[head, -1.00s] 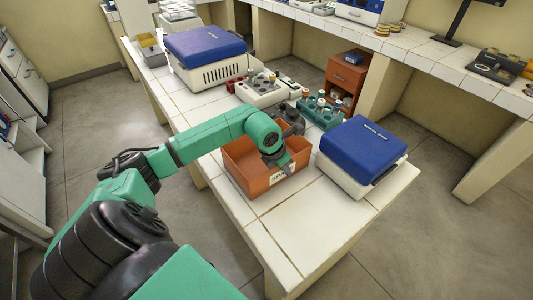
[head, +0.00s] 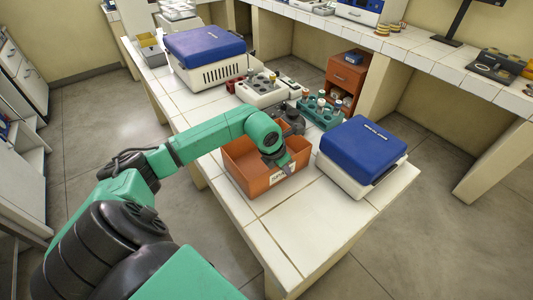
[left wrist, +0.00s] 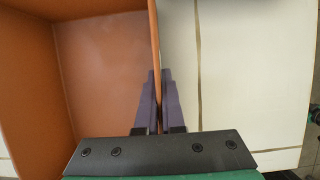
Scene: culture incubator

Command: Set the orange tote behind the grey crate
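The orange tote (head: 248,179) is an open box with a white label, on the near part of the white tiled bench. My left gripper (left wrist: 159,95) reaches down over the tote's right wall, with one purple finger inside and one outside. The fingers look closed on the thin wall, which also shows in the left wrist view (left wrist: 154,35). In the head view my left gripper (head: 287,166) partly covers the tote's right side. A grey crate (head: 151,56) with yellow contents stands at the bench's far left end. My right gripper is in neither view.
A blue-lidded white device (head: 362,150) stands close to the tote's right. A larger blue-lidded device (head: 205,55) stands between the tote and the grey crate. The bench front is clear.

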